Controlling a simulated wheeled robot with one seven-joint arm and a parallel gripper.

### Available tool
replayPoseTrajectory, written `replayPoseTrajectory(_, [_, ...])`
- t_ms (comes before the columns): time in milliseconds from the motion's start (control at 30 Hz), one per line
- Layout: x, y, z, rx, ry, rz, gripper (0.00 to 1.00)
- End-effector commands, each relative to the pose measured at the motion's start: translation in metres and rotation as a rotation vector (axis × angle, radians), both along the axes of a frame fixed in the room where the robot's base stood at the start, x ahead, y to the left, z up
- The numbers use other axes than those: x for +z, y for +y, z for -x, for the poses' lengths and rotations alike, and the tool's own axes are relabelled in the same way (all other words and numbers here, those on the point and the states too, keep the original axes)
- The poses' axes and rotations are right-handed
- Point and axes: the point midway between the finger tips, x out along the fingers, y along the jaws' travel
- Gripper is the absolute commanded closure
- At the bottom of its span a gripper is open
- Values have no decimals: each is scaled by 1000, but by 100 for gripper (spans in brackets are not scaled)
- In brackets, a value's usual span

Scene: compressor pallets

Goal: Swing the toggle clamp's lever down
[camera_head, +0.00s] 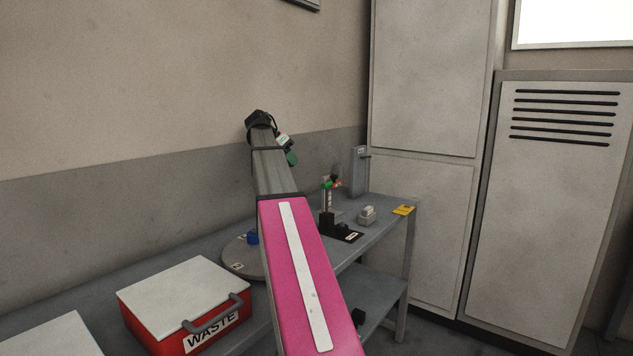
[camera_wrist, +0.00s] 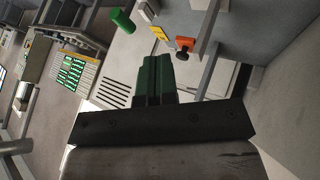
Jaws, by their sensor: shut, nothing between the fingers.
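The toggle clamp (camera_head: 328,202) stands on the bench right of my arm in the head view. It has a black base, a pale upright part and small green and orange-red parts near its top. In the wrist view a green cylinder (camera_wrist: 122,21), seemingly the lever's grip, and an orange part with a black knob (camera_wrist: 185,44) show beyond my fingers. The lever's exact angle is hard to tell. My gripper (camera_head: 292,159) is up and left of the clamp, apart from it. Its green fingers (camera_wrist: 154,62) are shut and empty.
A red WASTE box (camera_head: 168,328) with a white lid and a round grey disc (camera_head: 232,262) with a blue knob sit on the bench. A small pale block (camera_head: 367,215), a yellow tag (camera_head: 404,210) and a grey upright unit (camera_head: 358,172) are near the clamp. Tall cabinets (camera_head: 424,75) stand behind.

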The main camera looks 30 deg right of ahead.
Motion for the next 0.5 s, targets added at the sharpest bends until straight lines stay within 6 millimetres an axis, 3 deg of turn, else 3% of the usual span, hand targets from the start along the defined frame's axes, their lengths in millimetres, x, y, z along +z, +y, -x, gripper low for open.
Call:
replayPoseTrajectory(233, [-12, -9, 6, -1, 1, -1, 100])
replayPoseTrajectory(500, [-49, -36, 21, -2, 2, -1, 100])
